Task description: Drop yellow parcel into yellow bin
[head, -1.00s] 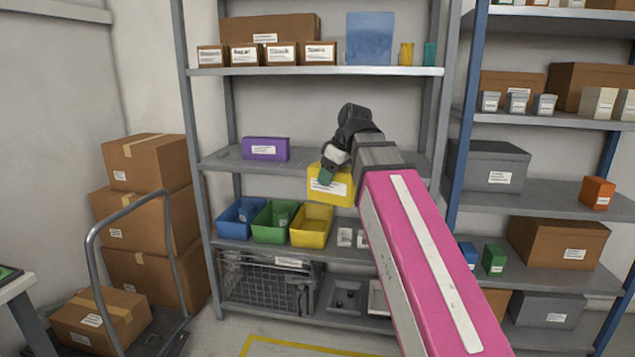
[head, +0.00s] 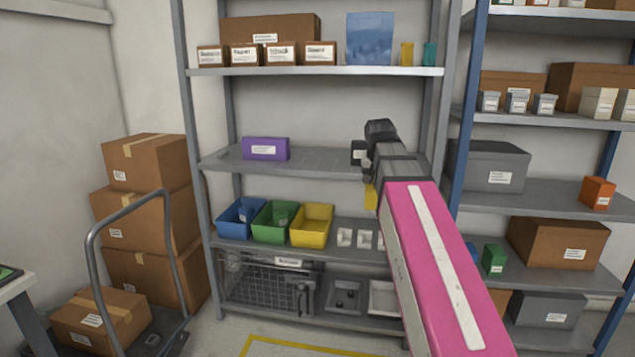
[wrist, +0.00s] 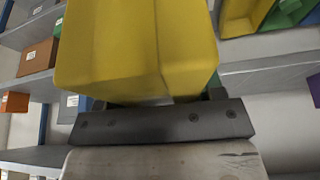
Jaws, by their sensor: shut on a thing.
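The yellow parcel (wrist: 135,50) fills the upper middle of the wrist view, held in my gripper (wrist: 160,103). In the head view only a yellow sliver of the parcel (head: 371,196) shows, left of my arm; the rest is hidden behind it. My gripper is shut on the parcel, its fingers mostly hidden. The yellow bin (head: 312,228) stands on the shelf below and to the left of the parcel, right of a green bin (head: 275,221). In the wrist view a yellow bin (wrist: 240,15) shows in part at the top right.
A blue bin (head: 238,219) stands left of the green one, and small white containers (head: 354,238) stand right of the yellow bin. A purple box (head: 266,149) sits on the shelf above. The shelf posts and the second rack (head: 545,195) flank my arm.

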